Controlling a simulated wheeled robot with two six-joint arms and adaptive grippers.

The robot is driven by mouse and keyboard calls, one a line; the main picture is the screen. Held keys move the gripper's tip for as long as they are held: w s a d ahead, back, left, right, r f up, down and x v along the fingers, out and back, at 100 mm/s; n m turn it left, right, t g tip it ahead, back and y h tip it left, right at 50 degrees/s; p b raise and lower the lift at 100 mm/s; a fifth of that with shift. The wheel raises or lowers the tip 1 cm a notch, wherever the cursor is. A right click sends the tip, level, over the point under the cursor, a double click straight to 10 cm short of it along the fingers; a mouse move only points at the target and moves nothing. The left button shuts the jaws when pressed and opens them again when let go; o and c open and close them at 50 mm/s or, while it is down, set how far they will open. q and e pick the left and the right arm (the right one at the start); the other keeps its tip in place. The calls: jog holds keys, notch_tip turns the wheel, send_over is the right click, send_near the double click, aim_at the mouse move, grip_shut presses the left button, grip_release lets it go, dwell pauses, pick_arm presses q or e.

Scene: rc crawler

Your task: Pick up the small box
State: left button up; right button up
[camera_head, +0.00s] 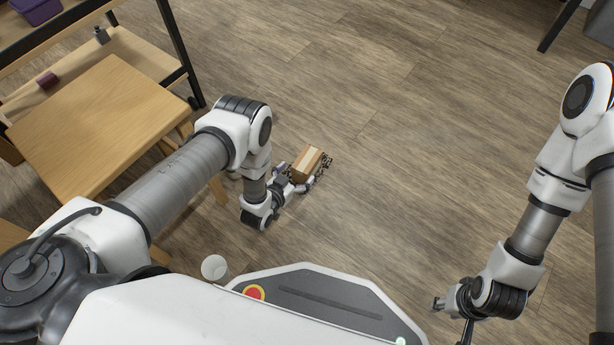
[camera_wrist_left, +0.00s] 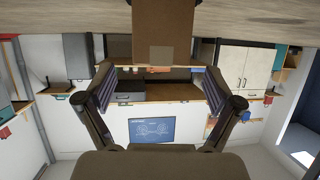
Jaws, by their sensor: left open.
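The small box (camera_head: 308,162) is a brown carton with a paler strip on its top, low over or on the floor in the head view. My left gripper (camera_head: 304,182) is open at the box's near side, with dark finger parts showing beside it. In the left wrist view, the box (camera_wrist_left: 165,28) is at the top centre, between the lines of the open fingers (camera_wrist_left: 158,92). Contact between the fingers and the box cannot be made out. My right gripper (camera_head: 452,312) is low at the right, away from the box; its jaw state is unclear.
A wooden stool or small table (camera_head: 95,125) stands left of my left arm. Behind it is a dark-framed shelf (camera_head: 130,52) with small items. A white cup-like object (camera_head: 214,267) is near my base. The wood floor (camera_head: 420,110) beyond the box is clear.

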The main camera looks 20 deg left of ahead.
aim_at(302, 166)
pick_arm(q)
jog(key=b+x, duration=0.4)
jog(key=x, duration=0.2)
jog(key=shift+w+f+b, duration=0.15)
jog(key=shift+w+b, duration=0.1)
jog(key=shift+b, duration=0.1)
jog(key=shift+w+d, duration=0.1)
jog(key=shift+w, duration=0.15)
jog(key=shift+r, duration=0.2)
jog(key=c, duration=1.2)
